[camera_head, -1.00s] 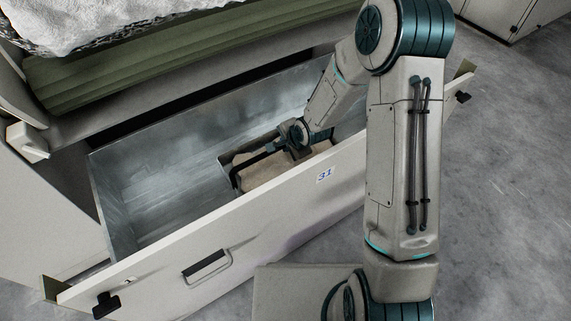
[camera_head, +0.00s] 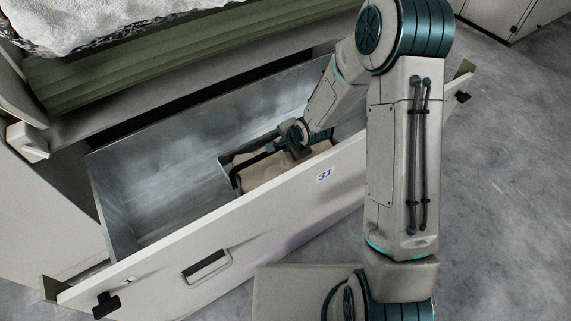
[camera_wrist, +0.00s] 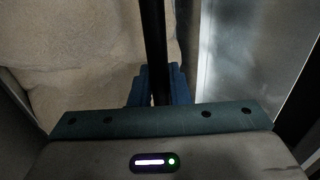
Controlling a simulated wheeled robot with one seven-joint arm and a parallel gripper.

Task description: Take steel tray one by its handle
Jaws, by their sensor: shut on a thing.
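Steel tray one (camera_head: 233,180) sits inside the open drawer, toward its right half, against the front panel. A pale beige soft load (camera_head: 265,172) lies in it, and it also shows at the left of the wrist view (camera_wrist: 75,50). A dark bar handle (camera_head: 252,160) spans above the load. In the wrist view the handle (camera_wrist: 153,35) runs down between the blue fingertips. My gripper (camera_head: 274,147) is down in the drawer and shut on this handle; its fingers (camera_wrist: 160,88) are on both sides of the bar.
The open drawer (camera_head: 160,180) is bare metal left of the tray. Its pale front (camera_head: 150,265) bears a label "31" (camera_head: 324,174) and a handle (camera_head: 206,265). A green roller (camera_head: 120,75) with white fibre (camera_head: 80,22) overhangs behind. Floor (camera_head: 510,170) at the right is clear.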

